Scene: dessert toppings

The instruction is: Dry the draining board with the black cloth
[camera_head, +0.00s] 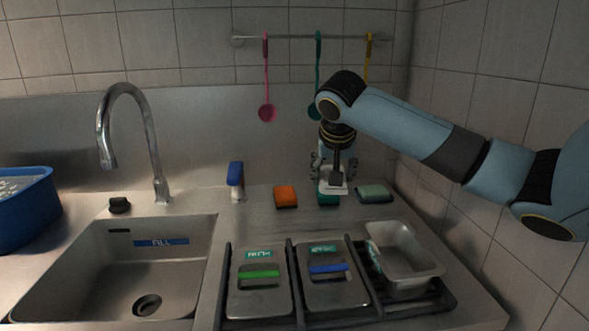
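The draining board (258,222) is the bare metal surface to the right of the sink. I see no black cloth that I can make out. A small dark object (120,205) lies at the sink's back left corner; I cannot tell what it is. The gripper hides part of the green block. I cannot tell whether its fingers touch or hold it. My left gripper is out of view.
A black rack (292,271) holds two lidded metal containers (258,292) (333,292) and a tilted open pan (405,259). The sink (122,260) has a tall tap (152,140). A blue-handled item (236,175) stands behind. A blue tub (28,220) is far left. Ladles (266,113) hang behind.

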